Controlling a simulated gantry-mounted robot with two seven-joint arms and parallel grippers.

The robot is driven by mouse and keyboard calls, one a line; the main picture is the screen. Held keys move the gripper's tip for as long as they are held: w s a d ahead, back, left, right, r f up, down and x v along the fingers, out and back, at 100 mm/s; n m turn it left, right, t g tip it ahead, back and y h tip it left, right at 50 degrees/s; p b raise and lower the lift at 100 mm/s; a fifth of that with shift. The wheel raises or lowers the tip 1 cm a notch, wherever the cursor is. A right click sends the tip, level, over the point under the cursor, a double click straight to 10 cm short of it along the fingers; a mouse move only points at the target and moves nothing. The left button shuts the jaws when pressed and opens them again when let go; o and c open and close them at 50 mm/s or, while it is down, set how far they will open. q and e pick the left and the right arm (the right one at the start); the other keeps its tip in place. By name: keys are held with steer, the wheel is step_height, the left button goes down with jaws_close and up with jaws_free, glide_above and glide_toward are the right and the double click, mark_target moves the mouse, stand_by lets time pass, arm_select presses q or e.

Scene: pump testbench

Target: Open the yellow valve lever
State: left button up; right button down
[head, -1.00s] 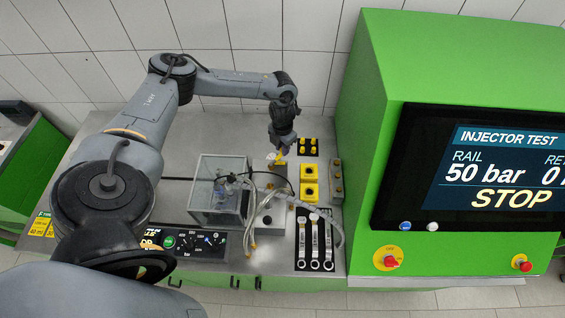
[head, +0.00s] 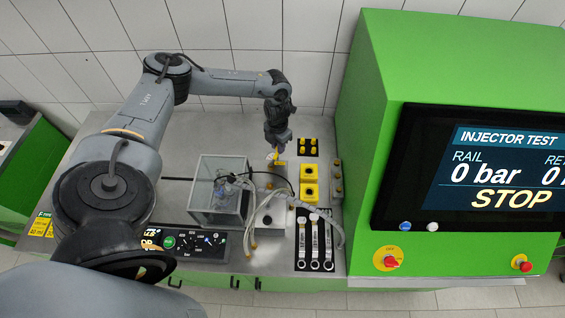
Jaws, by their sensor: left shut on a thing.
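The yellow valve lever (head: 281,162) shows as a small yellow piece at the tip of my left gripper (head: 277,153), toward the back of the bench. My left gripper points down from above and is shut on the lever. The fingers are small and partly hidden by the wrist, and the valve body under them is hard to make out. My right gripper is not in view.
A clear box (head: 219,190) with hoses stands left of the lever. The green cabinet's screen (head: 500,170) reads 0 bar and STOP.

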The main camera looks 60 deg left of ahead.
arm_select(q)
steer(key=shift+s+a, duration=0.7)
steer(key=shift+s, duration=0.05)
steer(key=o, duration=1.3)
steer(key=shift+o, duration=0.2)
steer(key=shift+r+p, duration=0.15)
steer(key=shift+p, duration=0.15)
step_height(320, 180, up, 6)
steer(key=p, duration=0.5)
